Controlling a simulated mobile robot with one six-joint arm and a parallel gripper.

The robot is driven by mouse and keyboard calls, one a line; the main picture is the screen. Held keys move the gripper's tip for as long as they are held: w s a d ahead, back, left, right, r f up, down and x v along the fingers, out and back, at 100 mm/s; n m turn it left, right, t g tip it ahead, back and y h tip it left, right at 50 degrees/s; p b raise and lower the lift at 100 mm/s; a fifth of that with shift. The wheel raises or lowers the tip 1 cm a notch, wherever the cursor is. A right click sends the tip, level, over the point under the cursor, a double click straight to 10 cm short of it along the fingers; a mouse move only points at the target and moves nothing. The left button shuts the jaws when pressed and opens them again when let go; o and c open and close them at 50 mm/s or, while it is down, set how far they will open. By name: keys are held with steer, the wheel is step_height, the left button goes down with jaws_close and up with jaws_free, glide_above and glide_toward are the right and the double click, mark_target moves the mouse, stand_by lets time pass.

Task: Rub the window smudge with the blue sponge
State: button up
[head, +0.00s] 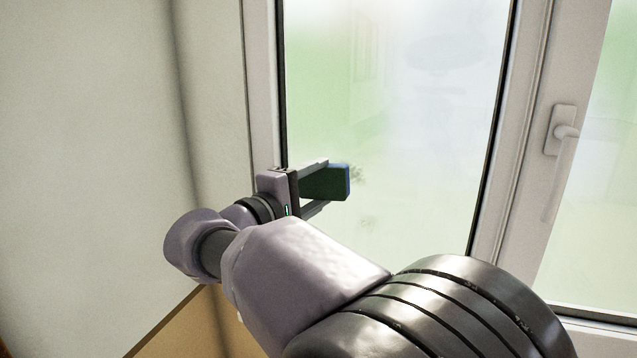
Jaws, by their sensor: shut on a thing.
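My gripper (318,186) is in front of the lower left part of the window pane (420,130). It is shut on the blue sponge (348,183), which has a dark green body (322,183) and a blue end towards the glass. A faint dark smudge (357,174) shows on the pane just right of the sponge's blue end. Another faint grey mark (367,222) lies lower on the glass. I cannot tell whether the sponge touches the glass.
A white window frame (262,90) borders the pane on the left. A white window handle (563,135) stands out from the frame on the right. A plain pale wall (90,130) is at the left.

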steer(key=shift+s+a+f, duration=0.1)
steer(key=shift+s+a, duration=0.1)
steer(key=shift+s+a+b, duration=0.2)
steer(key=shift+s+a, duration=0.1)
steer(key=shift+s, duration=0.55)
steer(key=shift+s+a+b, duration=0.15)
steer(key=shift+s+a, duration=0.2)
steer(key=shift+s, duration=0.5)
steer(key=shift+s+a+b, duration=0.2)
steer(key=shift+s+a, duration=0.1)
steer(key=shift+s, duration=0.55)
steer(key=s, duration=0.1)
steer(key=s+a, duration=0.1)
steer(key=shift+s+a, duration=0.1)
steer(key=shift+s, duration=0.25)
